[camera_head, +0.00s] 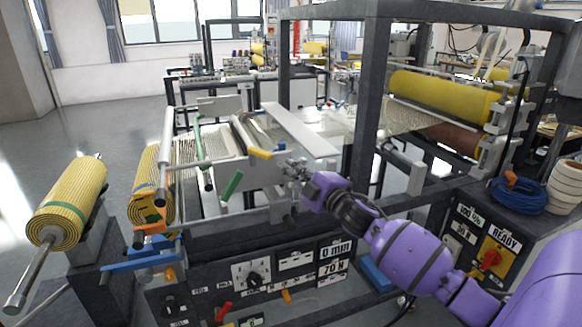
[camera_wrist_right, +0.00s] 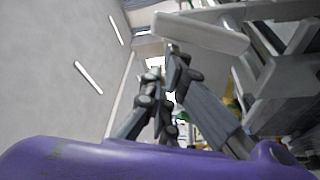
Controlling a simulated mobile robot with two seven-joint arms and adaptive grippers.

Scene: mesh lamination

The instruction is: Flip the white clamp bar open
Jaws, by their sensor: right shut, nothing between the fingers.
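The white clamp bar (camera_head: 300,130) is a long flat white strip on the machine, running from the back towards its near side in the head view. What looks like its near end (camera_wrist_right: 200,32) shows just past the fingertips in the right wrist view. My right gripper (camera_head: 292,166), on the purple arm, is at the near side of the machine, just left of and below the bar's near end. Its fingers (camera_wrist_right: 168,72) are shut with nothing between them. I cannot tell whether the fingertips touch the bar. My left gripper is not in view.
A yellow handle (camera_head: 260,153) and a green handle (camera_head: 232,184) are left of the gripper. A dark frame post (camera_head: 368,100) stands right of the bar. The control panel (camera_head: 250,282) is below.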

